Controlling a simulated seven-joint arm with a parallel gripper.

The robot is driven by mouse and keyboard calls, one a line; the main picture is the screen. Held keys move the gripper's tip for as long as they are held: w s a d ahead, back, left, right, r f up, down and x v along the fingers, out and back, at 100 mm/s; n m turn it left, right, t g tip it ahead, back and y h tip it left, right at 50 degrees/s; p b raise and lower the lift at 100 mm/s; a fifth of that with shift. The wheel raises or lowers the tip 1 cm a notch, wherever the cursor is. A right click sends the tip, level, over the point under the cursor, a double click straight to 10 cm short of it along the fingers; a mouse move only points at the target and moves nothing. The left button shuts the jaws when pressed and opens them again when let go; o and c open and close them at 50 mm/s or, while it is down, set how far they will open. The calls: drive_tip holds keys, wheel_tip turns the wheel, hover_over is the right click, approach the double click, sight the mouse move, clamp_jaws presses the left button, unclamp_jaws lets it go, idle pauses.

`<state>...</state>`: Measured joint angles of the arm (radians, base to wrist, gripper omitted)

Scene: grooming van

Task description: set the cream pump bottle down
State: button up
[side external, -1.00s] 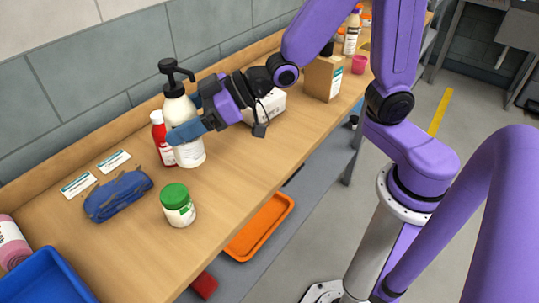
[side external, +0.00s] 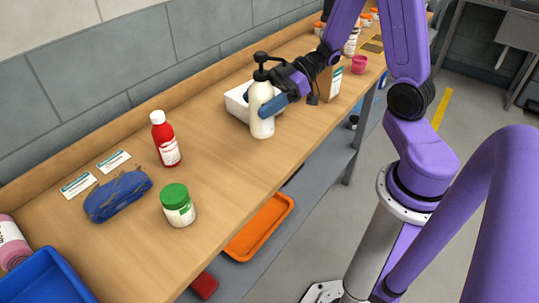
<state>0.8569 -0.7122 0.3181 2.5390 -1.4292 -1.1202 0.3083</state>
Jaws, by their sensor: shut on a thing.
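The cream pump bottle (side external: 262,118), with a black pump head, stands upright at the middle of the wooden bench, in front of a white box. My gripper (side external: 268,104) is shut on its body from the right, with a blue finger across its side. The bottle's base looks at or very close to the bench top; I cannot tell if it touches. The far finger is hidden behind the bottle.
A white box (side external: 238,103) is right behind the bottle. A red bottle (side external: 165,139), a green-lidded jar (side external: 177,205), a blue cloth bundle (side external: 118,196) and a blue tray (side external: 45,280) are to the left. A brown box (side external: 333,80) stands right. Bench is clear between red bottle and pump bottle.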

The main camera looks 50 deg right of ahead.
sight(270, 127)
drive_tip(key=shift+s+d+f, duration=0.35)
drive_tip(key=shift+s+d, duration=0.15)
drive_tip(key=shift+d, duration=0.25)
drive_tip(key=shift+f, duration=3.9)
drive_tip(key=o, duration=1.3)
drive_tip(key=shift+f, duration=0.15)
drive_tip(key=shift+c, duration=0.2)
drive_tip(key=shift+d+r, duration=0.1)
drive_tip(key=shift+r, duration=0.15)
drive_tip(key=v, duration=1.2)
drive_tip(key=shift+f, duration=0.15)
drive_tip(key=shift+w, duration=0.15)
